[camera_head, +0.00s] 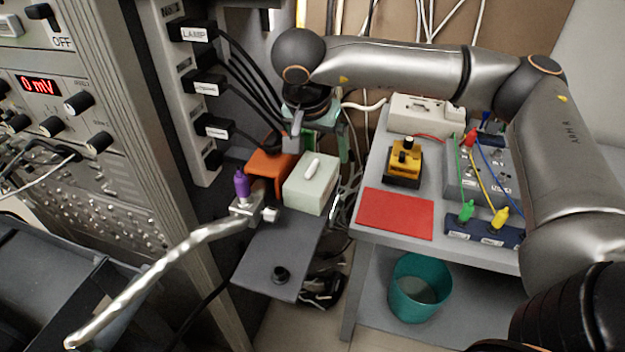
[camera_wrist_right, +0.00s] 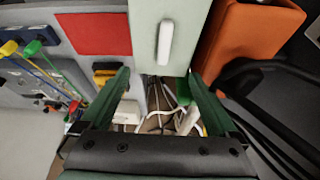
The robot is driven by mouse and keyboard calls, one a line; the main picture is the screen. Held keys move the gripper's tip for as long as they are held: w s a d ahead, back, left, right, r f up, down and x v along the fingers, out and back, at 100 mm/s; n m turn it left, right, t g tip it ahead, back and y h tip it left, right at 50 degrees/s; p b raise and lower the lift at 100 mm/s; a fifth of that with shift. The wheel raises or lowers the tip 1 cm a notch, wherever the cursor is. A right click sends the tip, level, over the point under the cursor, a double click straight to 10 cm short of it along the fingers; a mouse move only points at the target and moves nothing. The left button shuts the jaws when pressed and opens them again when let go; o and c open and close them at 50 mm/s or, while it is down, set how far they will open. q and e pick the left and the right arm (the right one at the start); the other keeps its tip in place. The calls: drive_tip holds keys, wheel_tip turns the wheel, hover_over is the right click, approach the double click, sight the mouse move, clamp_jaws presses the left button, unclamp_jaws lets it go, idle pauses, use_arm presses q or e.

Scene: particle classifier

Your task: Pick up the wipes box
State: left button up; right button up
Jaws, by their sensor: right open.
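The wipes box (camera_head: 311,187) is a pale green-white box with a white tuft on top, sitting on a small dark grey shelf (camera_head: 262,250). In the right wrist view the wipes box (camera_wrist_right: 172,55) lies ahead, with its near end about level with the fingertips. My right gripper (camera_head: 322,140) is just behind the box in the head view. Its green fingers are spread with nothing between them; in the wrist view the open gripper (camera_wrist_right: 157,76) faces the box. Contact is not clear. My left gripper is not in view.
An orange container (camera_head: 268,165) stands close beside the box. A metal fitting with a purple cap (camera_head: 242,184) and a silver pipe (camera_head: 150,275) are at the left. A grey table with a red mat (camera_head: 395,214) is at the right, above a teal bin (camera_head: 415,290). Black cables hang behind.

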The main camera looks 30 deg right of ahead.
drive_tip(key=shift+x, duration=1)
drive_tip(key=c, duration=1.1)
drive_tip(key=shift+c, duration=0.3)
drive_tip(key=shift+r, duration=0.15)
